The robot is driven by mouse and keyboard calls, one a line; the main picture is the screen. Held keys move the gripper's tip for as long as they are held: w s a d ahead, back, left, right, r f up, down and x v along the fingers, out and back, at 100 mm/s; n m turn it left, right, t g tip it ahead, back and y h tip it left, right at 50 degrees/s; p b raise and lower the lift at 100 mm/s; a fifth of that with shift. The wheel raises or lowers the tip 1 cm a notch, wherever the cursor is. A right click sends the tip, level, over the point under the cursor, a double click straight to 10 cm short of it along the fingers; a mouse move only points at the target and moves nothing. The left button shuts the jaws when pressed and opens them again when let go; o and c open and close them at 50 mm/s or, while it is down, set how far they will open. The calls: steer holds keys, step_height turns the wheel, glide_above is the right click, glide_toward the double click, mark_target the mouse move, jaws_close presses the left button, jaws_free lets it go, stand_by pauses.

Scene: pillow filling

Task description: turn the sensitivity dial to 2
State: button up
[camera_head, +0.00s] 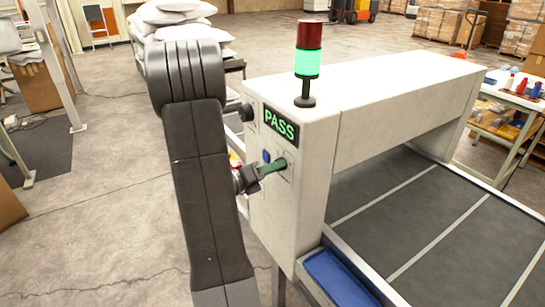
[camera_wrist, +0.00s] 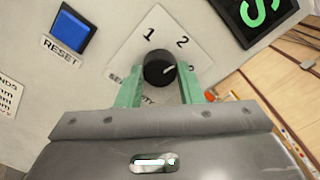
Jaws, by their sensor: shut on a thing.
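The sensitivity dial (camera_wrist: 158,66) is a round black knob on a pale square plate, marked 1 and 2, with a third mark at the right partly hidden by a finger. Its white pointer line points right and slightly up, toward that third mark and clockwise of the 2. My gripper (camera_wrist: 160,84) has its green fingers on either side of the knob, shut on it. In the camera_head view my gripper (camera_head: 272,167) reaches the machine's front panel; the dial is hidden there.
A blue RESET button (camera_wrist: 71,29) is left of the dial. A PASS display (camera_head: 280,123) is above it. The machine (camera_head: 400,90) carries a signal tower (camera_head: 307,63) lit green. A conveyor belt (camera_head: 415,225) and a blue tray (camera_head: 338,280) lie to the right.

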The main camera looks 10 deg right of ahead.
steer(key=shift+n+p, duration=1.1)
steer(key=o, duration=1)
steer(key=b+v, duration=0.2)
steer(key=v, duration=1.1)
steer(key=shift+s+a, duration=0.1)
steer(key=shift+a, duration=0.3)
steer(key=shift+d, duration=0.1)
steer(key=shift+p+x, duration=1.05)
steer(key=shift+x, duration=5.75)
